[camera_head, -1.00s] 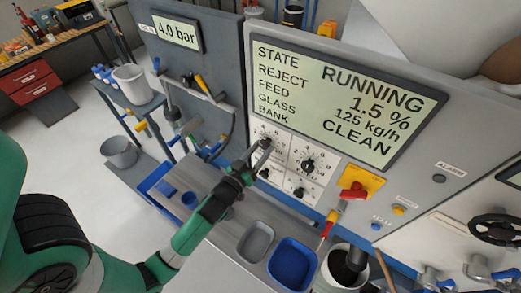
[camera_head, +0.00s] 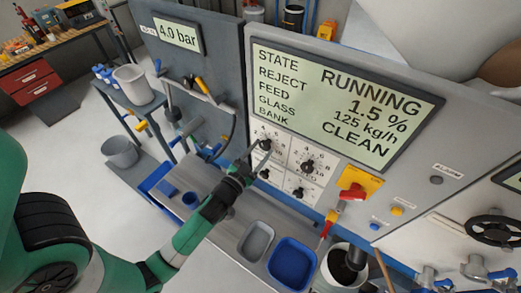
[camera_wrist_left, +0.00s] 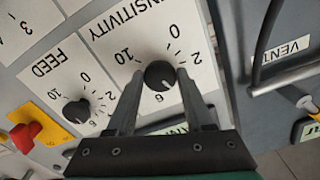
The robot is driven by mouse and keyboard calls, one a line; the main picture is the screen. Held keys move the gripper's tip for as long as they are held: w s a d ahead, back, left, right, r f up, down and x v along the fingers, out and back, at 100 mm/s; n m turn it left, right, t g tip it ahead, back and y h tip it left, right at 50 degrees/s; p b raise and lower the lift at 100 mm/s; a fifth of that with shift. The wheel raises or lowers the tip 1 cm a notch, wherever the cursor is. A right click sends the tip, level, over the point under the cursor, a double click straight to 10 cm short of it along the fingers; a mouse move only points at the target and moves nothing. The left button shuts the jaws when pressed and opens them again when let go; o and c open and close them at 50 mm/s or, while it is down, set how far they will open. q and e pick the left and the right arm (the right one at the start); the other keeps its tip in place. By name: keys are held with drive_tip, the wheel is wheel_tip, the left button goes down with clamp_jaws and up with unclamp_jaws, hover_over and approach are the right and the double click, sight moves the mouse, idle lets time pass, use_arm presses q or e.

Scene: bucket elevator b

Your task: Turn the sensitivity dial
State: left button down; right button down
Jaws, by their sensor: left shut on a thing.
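The sensitivity dial (camera_wrist_left: 160,76) is a round black knob on a white plate with a number scale and the word SENSITIVITY in the left wrist view. My left gripper (camera_wrist_left: 158,82) is shut on the dial, one finger on each side of it. My right gripper is in neither current view.
The feed dial (camera_wrist_left: 77,110) sits beside it, with a red-and-yellow switch (camera_head: 354,189) further right. A display (camera_head: 340,100) reading RUNNING is above. A grey tray (camera_head: 256,241) and a blue tray (camera_head: 292,262) stand on the bench below.

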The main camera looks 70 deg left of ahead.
use_arm(q)
drive_tip(key=shift+m, duration=0.5)
drive_tip(key=shift+c, duration=1.5)
unclamp_jaws()
drive_tip(key=b+v, duration=0.5)
drive_tip(key=v, duration=0.6)
drive_tip(key=shift+s+d, duration=0.2)
drive_tip(key=shift+s, duration=0.1)
drive_tip(key=shift+r, duration=0.15)
